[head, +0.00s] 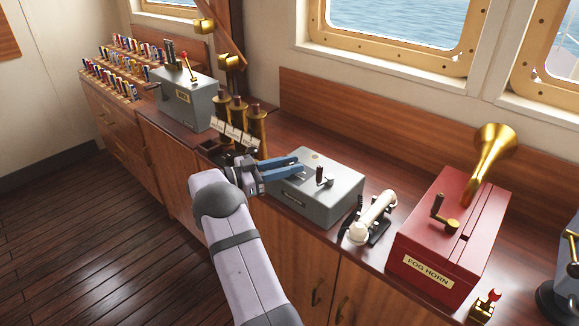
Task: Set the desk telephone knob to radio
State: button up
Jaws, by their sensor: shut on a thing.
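A telephone with a cream handset (374,214) on a dark cradle stands on the counter, right of a grey box. No knob or radio marking is readable on it. My gripper (301,169) reaches in from the left, its blue fingers over the left part of the grey box (336,192). The fingers are shut on a small part there, mostly hidden by them and too small to identify. A dark upright handle (320,174) on the box's top stands just right of the fingertips, with a light metal piece beside it.
A red fog horn box (448,238) with a crank and brass horn stands right of the telephone. Brass cylinders (238,112) and a grey lever box (184,97) stand to the left. Racks of coloured flags are farther left. The counter behind the grey box is clear.

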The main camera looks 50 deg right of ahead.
jog(key=shift+r+m+g+y+b, duration=0.1)
jog(key=shift+m+g+y+b, duration=0.4)
jog(key=shift+m+g+y, duration=0.65)
jog(key=shift+g+h, duration=0.25)
jog(key=shift+h, duration=0.1)
jog(key=o, duration=1.1)
jog(key=shift+c, duration=0.2)
jog(key=b+v, duration=0.1)
jog(key=v, duration=0.4)
jog(key=shift+w+a, duration=0.1)
jog(key=shift+a, duration=0.05)
jog(key=shift+v, duration=1)
